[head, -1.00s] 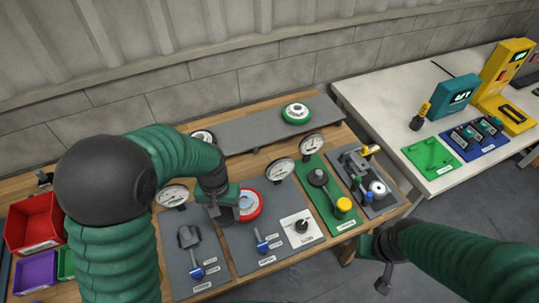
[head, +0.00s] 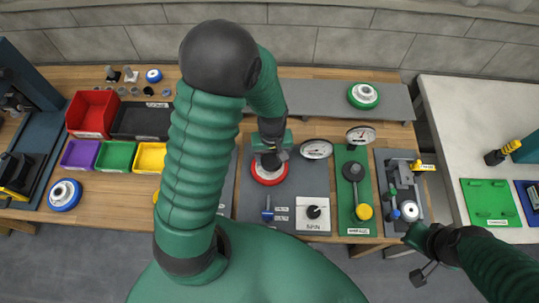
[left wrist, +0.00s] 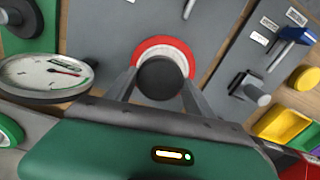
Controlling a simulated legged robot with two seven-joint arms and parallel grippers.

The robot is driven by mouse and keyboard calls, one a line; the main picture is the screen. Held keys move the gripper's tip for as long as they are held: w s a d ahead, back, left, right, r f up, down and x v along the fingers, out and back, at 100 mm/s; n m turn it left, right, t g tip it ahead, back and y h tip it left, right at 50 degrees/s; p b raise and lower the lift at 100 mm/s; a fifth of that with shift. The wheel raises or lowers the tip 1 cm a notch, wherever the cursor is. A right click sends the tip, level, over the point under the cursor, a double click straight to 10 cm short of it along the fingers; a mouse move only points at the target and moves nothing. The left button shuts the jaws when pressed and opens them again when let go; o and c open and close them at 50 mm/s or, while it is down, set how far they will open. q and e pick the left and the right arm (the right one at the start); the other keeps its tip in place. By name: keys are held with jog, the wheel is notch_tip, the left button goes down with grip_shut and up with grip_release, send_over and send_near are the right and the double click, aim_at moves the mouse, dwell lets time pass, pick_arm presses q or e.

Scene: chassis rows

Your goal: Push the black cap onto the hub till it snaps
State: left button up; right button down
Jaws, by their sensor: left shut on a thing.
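The black cap (left wrist: 160,77) is between the fingers of my left gripper (left wrist: 158,88), which is shut on it. It covers the middle of the hub, a red-rimmed wheel with a pale centre (left wrist: 162,44). In the head view my left gripper (head: 270,158) is over the hub (head: 268,181), hiding its far part and most of the cap. I cannot tell whether the cap touches the hub or is seated. My right gripper (head: 424,272) is at the lower right, off the bench; its fingers are too small to read.
A green plate (head: 352,205) with a yellow knob and a grey fixture plate (head: 399,170) lie further right. Red (head: 92,112) and other bins are at left. A grey raised shelf (head: 325,97) runs behind, with a green-rimmed wheel (head: 363,95).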

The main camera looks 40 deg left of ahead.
pick_arm(q)
jog(key=shift+d+r, duration=0.1)
jog(key=shift+s+a+f, duration=0.15)
jog(key=shift+a, duration=0.35)
jog(key=shift+s+a+f, duration=0.1)
jog(key=shift+a, duration=0.4)
jog(key=shift+d, duration=0.6)
jog(key=shift+w+f, duration=0.1)
jog(key=shift+f, duration=0.1)
jog(key=shift+d, duration=0.15)
jog(key=shift+f+b, duration=0.35)
jog(key=shift+f, duration=0.55)
dwell(0.4)
jog(key=o, duration=1.4)
